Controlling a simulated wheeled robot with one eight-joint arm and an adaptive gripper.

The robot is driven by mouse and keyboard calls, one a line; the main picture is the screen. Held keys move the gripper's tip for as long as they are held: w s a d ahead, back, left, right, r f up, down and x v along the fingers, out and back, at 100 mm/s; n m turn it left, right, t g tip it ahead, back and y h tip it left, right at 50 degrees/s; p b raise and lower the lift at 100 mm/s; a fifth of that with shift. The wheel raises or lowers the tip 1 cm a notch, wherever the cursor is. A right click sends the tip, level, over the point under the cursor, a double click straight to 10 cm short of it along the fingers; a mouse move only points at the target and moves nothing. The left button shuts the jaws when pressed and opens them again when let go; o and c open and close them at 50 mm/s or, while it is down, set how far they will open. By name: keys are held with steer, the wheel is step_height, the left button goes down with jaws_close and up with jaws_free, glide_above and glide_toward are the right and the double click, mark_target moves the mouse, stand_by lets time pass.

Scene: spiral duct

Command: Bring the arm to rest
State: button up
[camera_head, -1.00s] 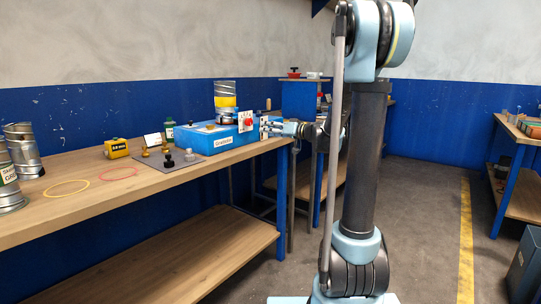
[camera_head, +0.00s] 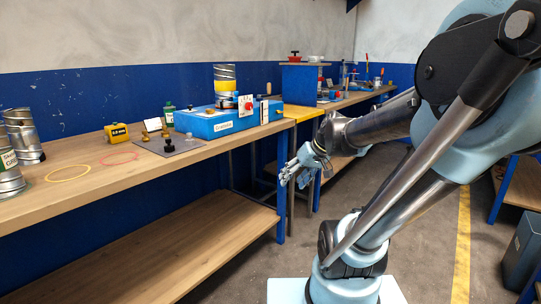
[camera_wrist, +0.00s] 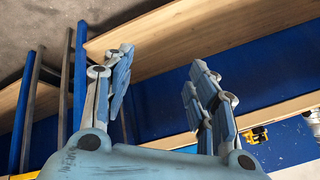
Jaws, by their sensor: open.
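My gripper (camera_head: 290,176) is off the front edge of the workbench (camera_head: 130,180), in free air beside the bench leg in the head view. In the wrist view its two fingers (camera_wrist: 160,80) stand well apart with nothing between them. My arm is folded, with its elbow high at the right and the forearm reaching left and down to the gripper.
A blue machine (camera_head: 228,120) with a duct piece on top stands on the bench. A yellow tape measure (camera_head: 116,133), a grey plate (camera_head: 168,146), yellow ring (camera_head: 68,173) and red ring (camera_head: 119,159) lie left of it. Floor ahead of my base is open.

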steer(key=s+d+f+m+g+h, duration=0.1)
steer(key=s+d+f+h, duration=0.1)
steer(key=s+d+f, duration=0.2)
steer(key=s+d+f+m+h, duration=0.2)
steer(key=s+d+f+h, duration=0.1)
steer(key=s+d, duration=0.4)
steer(key=shift+s+f+g, duration=0.4)
steer(key=shift+s+f, duration=0.45)
steer(key=shift+s, duration=0.25)
